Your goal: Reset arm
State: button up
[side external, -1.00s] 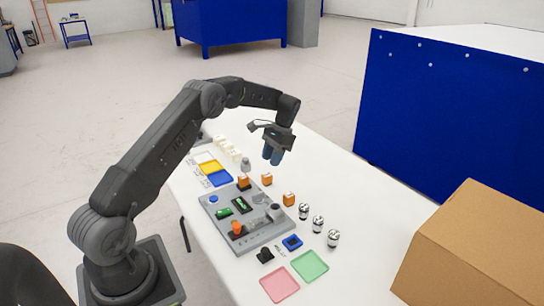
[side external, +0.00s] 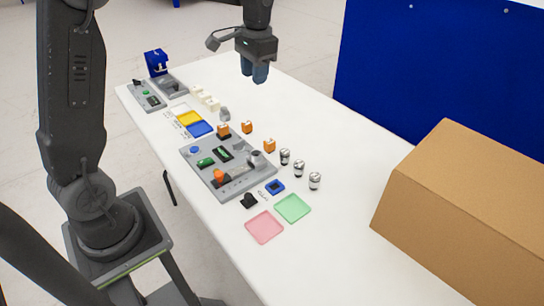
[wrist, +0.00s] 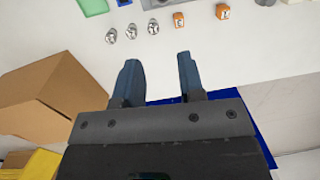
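My gripper (side external: 254,79) is raised above the far part of the white table in the side view, pointing down and clear of everything. In the wrist view my gripper (wrist: 160,72) has its two blue fingers apart with nothing between them, so it is open and empty. My arm stands nearly upright at the left of the side view, and its upper part is cut off by the picture's top edge.
A grey board (side external: 228,178) with small parts lies mid-table. Orange blocks (side external: 269,145), silver cylinders (side external: 299,168), and pink (side external: 264,227) and green (side external: 292,208) trays are nearby. A cardboard box (side external: 460,215) stands at right. The table's (side external: 340,250) front right is bare.

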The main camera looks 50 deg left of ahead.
jog(key=s+d+r+t, duration=0.3)
jog(key=s+d+r, duration=0.2)
jog(key=s+d, duration=0.45)
jog(key=s+d+f+t, duration=0.1)
jog(key=s, duration=0.5)
jog(key=s+d+f+t+h, duration=0.1)
jog(key=s+d+f+t, duration=0.1)
jog(key=s, duration=0.4)
jog(key=shift+s, duration=0.3)
